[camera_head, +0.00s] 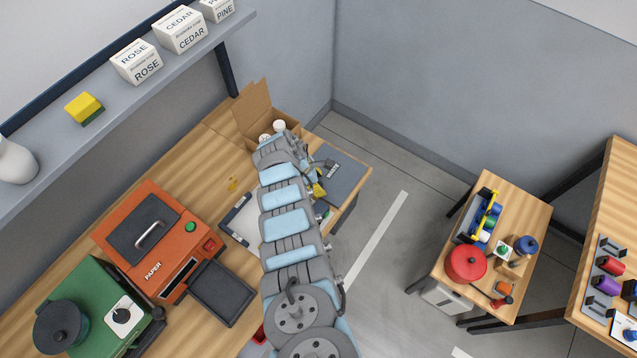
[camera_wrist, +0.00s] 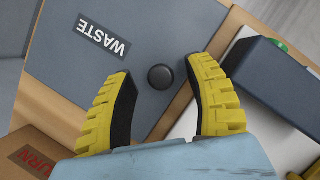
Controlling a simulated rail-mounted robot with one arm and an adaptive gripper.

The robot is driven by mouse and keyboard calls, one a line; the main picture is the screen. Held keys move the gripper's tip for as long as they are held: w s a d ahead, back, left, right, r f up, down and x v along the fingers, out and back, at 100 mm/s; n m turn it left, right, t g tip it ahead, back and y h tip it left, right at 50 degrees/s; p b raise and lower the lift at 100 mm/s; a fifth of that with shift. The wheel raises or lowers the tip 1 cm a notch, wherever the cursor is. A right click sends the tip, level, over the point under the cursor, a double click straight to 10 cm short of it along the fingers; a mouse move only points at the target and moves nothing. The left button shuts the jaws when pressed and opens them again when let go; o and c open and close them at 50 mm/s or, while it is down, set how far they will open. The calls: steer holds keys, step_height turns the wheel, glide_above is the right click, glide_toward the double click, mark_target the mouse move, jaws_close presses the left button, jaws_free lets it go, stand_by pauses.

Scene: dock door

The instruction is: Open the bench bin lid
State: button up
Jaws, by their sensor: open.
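The bench bin lid is a flat grey-blue panel (camera_wrist: 60,55) with a WASTE label (camera_wrist: 101,40) and a round black knob (camera_wrist: 160,77). The lid lies flat in the wooden bench top and looks closed. In the head view the lid (camera_head: 345,178) is at the bench's far right end, partly hidden by my arm. My gripper (camera_wrist: 160,68) is open, its yellow fingers on either side of the knob with a gap on each side. I cannot tell how high the fingertips are above the lid. In the head view only a bit of my gripper (camera_head: 318,190) shows.
An open cardboard box (camera_head: 258,112) stands beside the lid. A clipboard (camera_head: 240,222) lies near my arm. A shelf (camera_head: 110,110) runs above.

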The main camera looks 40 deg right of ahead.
jaws_close()
stand_by(0.4)
steer(key=shift+r+y, duration=0.4)
steer(key=shift+r, duration=0.1)
stand_by(0.5)
